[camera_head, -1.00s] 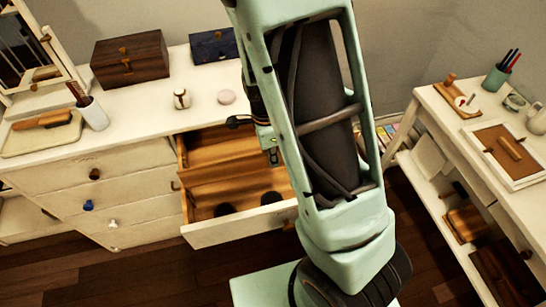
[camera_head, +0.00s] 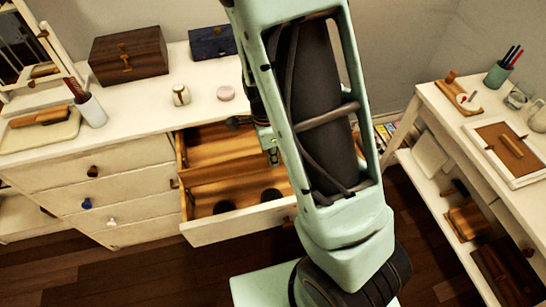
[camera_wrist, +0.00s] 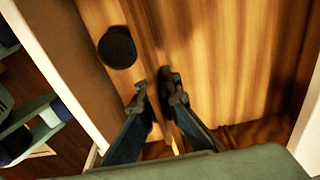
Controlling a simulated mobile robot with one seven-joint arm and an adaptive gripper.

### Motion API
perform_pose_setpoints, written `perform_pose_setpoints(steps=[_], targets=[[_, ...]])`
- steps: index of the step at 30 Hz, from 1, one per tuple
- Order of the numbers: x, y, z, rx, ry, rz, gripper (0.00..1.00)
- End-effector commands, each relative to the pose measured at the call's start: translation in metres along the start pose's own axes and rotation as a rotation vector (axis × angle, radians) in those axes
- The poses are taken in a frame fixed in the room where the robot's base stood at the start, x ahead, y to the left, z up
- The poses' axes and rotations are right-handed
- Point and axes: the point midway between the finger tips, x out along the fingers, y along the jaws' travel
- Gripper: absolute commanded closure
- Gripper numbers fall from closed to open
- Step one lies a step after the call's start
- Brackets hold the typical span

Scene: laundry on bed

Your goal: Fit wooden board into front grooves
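The wooden board (camera_head: 236,182) stands on edge across the open drawer (camera_head: 238,227), dividing it into a front and a back part. In the wrist view the board (camera_wrist: 145,32) runs as a thin strip between the two fingers. My gripper (camera_wrist: 159,90) is nearly closed, with one finger on each side of the board. In the head view my gripper (camera_head: 273,155) is over the right part of the drawer, partly hidden by my arm. The grooves cannot be made out, and the board's right end is hidden.
Two black discs lie in the drawer's front part; one disc (camera_wrist: 117,47) shows in the wrist view. The white dresser top (camera_head: 150,110) holds a wooden box (camera_head: 129,57), a cup (camera_head: 91,110) and a small jar (camera_head: 181,95). A side table (camera_head: 450,120) stands right.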

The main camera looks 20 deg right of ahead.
Motion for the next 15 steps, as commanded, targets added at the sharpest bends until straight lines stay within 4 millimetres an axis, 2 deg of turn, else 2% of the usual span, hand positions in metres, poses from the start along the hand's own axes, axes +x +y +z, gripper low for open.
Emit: perform_pose_setpoints(steps=[15], targets=[[0.014,0.0,0.001,0.0,0.0,0.0,1.0]])
